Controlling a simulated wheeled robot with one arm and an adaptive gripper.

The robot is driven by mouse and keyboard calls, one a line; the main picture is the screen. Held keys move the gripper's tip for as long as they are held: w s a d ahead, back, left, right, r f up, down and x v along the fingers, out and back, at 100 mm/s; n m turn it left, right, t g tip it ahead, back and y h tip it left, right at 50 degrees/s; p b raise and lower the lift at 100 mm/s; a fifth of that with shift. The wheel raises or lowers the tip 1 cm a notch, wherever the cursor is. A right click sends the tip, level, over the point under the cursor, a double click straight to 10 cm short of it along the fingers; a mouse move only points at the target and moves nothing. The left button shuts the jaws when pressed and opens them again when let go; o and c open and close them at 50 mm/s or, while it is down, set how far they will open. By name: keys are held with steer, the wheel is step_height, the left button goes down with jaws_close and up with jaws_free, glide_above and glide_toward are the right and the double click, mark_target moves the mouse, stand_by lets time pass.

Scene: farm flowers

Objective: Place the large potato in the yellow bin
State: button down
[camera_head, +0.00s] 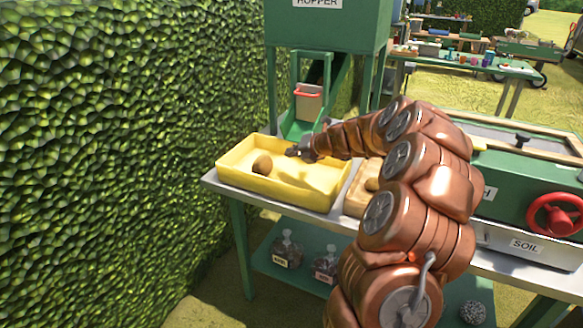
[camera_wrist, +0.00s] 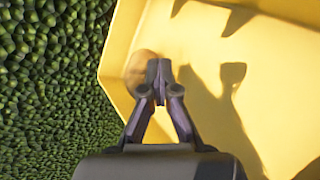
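The yellow bin (camera_head: 300,198) stands at the left end of the table. A brown potato (camera_head: 262,165) lies inside it, toward the left end. My gripper (camera_head: 291,152) is over the bin, to the right of the potato and apart from it in the head view. In the wrist view, the fingertips of my gripper (camera_wrist: 158,76) are together with nothing seen between them. The potato (camera_wrist: 139,64) shows blurred behind and left of the fingers, partly hidden by them. The bin (camera_wrist: 262,75) fills the right of that view.
A wooden tray (camera_head: 354,201) right of the bin holds a brown item (camera_head: 372,184), partly hidden by my arm. A green hopper (camera_head: 325,25) with a chute stands behind the bin. A hedge (camera_head: 110,150) rises on the left. A green machine with a red wheel (camera_head: 556,214) is at right.

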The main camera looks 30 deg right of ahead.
step_height(320, 180, down, 4)
steer(key=shift+f+b, duration=0.1)
steer(key=shift+b, duration=0.45)
steer(key=shift+c, duration=0.6)
jaws_free()
steer(key=p+v, duration=0.2)
steer(key=v, duration=1)
